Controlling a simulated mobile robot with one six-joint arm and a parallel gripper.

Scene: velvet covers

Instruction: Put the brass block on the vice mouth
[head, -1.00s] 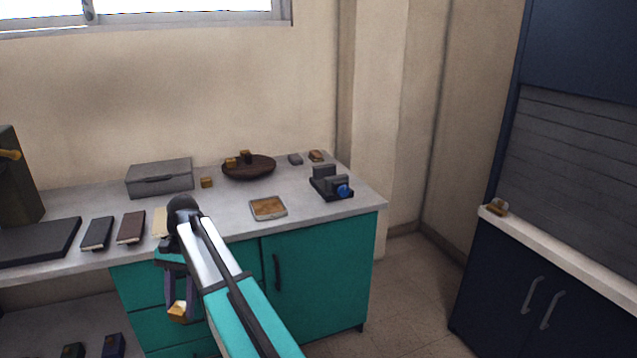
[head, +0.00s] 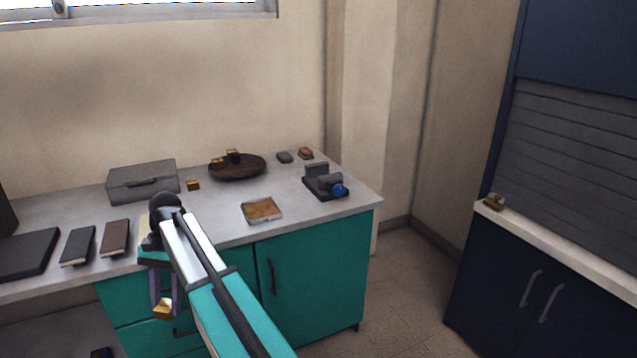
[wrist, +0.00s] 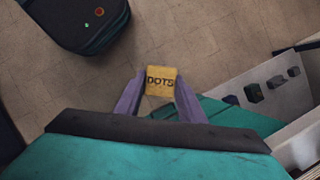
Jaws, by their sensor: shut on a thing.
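My gripper (head: 164,304) is shut on a brass block (wrist: 161,81), whose face reads "DOTS" in the wrist view. The block hangs between the fingertips in front of the teal drawers, below the worktop's level. The vice (head: 325,184) stands on the worktop near its right end, a dark base with grey jaws and a blue round part at the front. Its mouth is the gap between the jaws, and I see nothing in it. My gripper is to the left of the vice and lower.
On the worktop (head: 218,219) are a grey box (head: 142,181), a brown bowl (head: 240,168) with small brass pieces, a small tray (head: 262,210) and dark books (head: 78,246). A navy cabinet (head: 520,280) stands right. The floor (head: 405,265) between is clear.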

